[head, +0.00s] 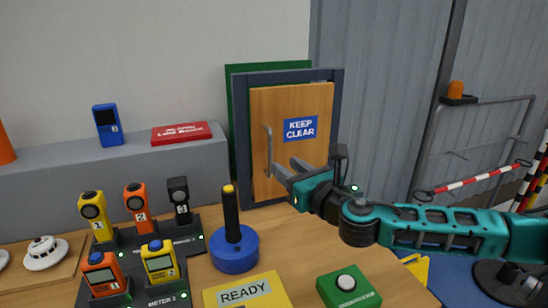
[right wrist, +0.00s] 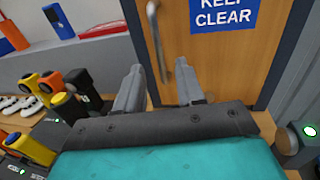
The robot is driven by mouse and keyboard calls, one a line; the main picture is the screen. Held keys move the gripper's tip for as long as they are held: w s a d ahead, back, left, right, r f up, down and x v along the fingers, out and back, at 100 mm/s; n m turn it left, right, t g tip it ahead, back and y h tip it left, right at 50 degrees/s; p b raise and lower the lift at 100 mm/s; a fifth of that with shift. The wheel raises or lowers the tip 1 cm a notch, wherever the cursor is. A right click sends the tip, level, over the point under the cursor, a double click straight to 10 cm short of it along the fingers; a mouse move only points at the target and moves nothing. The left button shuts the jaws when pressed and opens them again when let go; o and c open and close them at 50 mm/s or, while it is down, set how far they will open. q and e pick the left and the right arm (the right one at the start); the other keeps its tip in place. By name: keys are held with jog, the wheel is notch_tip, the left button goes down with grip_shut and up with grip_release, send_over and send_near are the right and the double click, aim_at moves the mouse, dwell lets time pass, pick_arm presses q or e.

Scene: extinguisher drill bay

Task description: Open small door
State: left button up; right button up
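The small wooden door (head: 291,110) with a blue "KEEP CLEAR" sign stands in a dark frame at the back of the table, and it looks closed. Its upright metal handle (head: 269,150) is on the left side of the door. My right gripper (head: 284,168) is open in front of the door's lower left, close to the handle. In the right wrist view the gripper fingers (right wrist: 160,85) are apart and empty. The handle (right wrist: 156,40) shows beyond and between them; contact cannot be made out. My left gripper is not in view.
A blue-based stand with a black post (head: 234,252) is left of my right gripper. A yellow READY block (head: 246,293) and a green button box (head: 348,288) are in front. Meters sit in a black rack (head: 190,244) at left. A grey ledge (head: 60,172) runs behind.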

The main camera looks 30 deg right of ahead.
aim_at(271, 156)
jog(key=shift+w+p, duration=0.35)
jog(key=shift+w, duration=2.7)
jog(key=shift+c, duration=0.2)
jog(key=shift+d, duration=0.1)
grip_shut()
